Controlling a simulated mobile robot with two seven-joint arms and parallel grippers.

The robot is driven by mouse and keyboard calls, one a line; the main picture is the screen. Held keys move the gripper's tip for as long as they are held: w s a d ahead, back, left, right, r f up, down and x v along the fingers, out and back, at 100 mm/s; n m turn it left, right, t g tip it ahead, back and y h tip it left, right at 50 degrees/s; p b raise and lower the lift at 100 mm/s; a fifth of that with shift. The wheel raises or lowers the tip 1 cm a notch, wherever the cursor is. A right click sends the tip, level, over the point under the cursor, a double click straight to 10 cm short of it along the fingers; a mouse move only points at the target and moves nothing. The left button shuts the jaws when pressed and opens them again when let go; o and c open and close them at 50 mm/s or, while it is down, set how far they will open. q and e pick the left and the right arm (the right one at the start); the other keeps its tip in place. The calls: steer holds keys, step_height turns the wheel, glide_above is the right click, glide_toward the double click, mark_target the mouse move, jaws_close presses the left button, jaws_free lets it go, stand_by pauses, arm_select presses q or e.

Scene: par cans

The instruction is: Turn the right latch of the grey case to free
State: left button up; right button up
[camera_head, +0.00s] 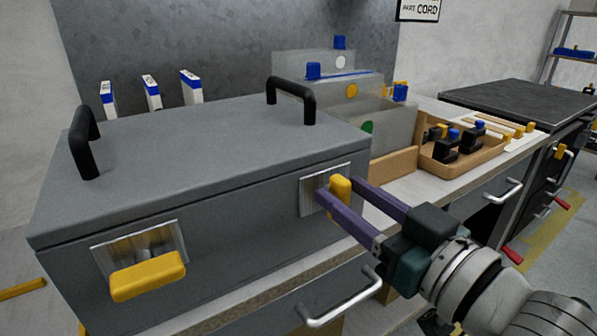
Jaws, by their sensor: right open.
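The grey case (200,150) sits closed on the bench, with two black handles on its lid. Its right latch (340,188) has a yellow knob standing upright on a silver plate (312,195). Its left latch (148,276) has a yellow knob lying roughly level across its plate. My right gripper (336,188) is open, with its purple fingers at the right latch, one on either side of the yellow knob. Whether the fingers touch the knob I cannot tell. My left gripper is not in view.
A wooden tray (480,162) with black, blue and yellow parts stands to the right of the case. Grey panels (325,90) with coloured dots stand behind it. Drawer handles (345,300) stick out below the bench edge. A dark-topped cabinet (520,105) stands farther right.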

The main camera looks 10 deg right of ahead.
steer(key=shift+w, duration=0.2)
steer(key=shift+c, duration=0.2)
jaws_close()
stand_by(0.4)
